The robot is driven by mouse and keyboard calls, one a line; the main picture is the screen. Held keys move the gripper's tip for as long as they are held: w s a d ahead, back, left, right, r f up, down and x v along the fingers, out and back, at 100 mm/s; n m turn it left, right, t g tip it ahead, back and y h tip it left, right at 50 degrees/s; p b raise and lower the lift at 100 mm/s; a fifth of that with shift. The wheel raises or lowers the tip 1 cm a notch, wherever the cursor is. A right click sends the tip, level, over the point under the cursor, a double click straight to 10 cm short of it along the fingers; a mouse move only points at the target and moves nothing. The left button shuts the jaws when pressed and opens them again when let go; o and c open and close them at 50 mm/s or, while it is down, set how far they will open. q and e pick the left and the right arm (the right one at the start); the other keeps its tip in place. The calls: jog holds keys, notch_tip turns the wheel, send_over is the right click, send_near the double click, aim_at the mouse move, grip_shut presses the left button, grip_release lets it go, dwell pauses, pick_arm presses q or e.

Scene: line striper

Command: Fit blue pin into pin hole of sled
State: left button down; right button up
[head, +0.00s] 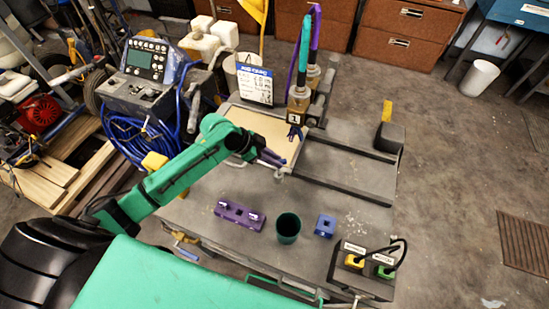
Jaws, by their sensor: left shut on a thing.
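My left gripper (271,158) is at the end of the green arm from the left, low over the right side of the tan tray. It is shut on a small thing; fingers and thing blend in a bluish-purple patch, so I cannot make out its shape. A small pale piece (280,174) shows just below the fingertips. A dark blue piece (294,132) sits under the brass-coloured unit marked 1, just beyond the gripper. The sled and its pin hole are not clearly told apart from the grey rails (345,178) at the right. My right gripper is not in view.
On the grey table stand a purple block (239,214), a green cup (288,228), a blue block with a dark hole (325,226) and a switch box (360,270). A white-and-blue sign (254,84) and upright teal and purple tubes (310,45) stand behind the gripper.

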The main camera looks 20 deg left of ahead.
pick_arm(q)
jog(key=shift+f+b, duration=0.3)
jog(key=shift+f, duration=0.25)
dwell(0.6)
jog(key=shift+f, duration=0.35)
jog(key=shift+f+b, duration=0.85)
jog(key=shift+f, duration=0.35)
jog(key=c, duration=0.7)
grip_release()
jog(key=shift+c, duration=0.2)
jog(key=shift+o, duration=0.3)
jog(key=shift+f, duration=0.1)
jog(key=shift+o, duration=1.3)
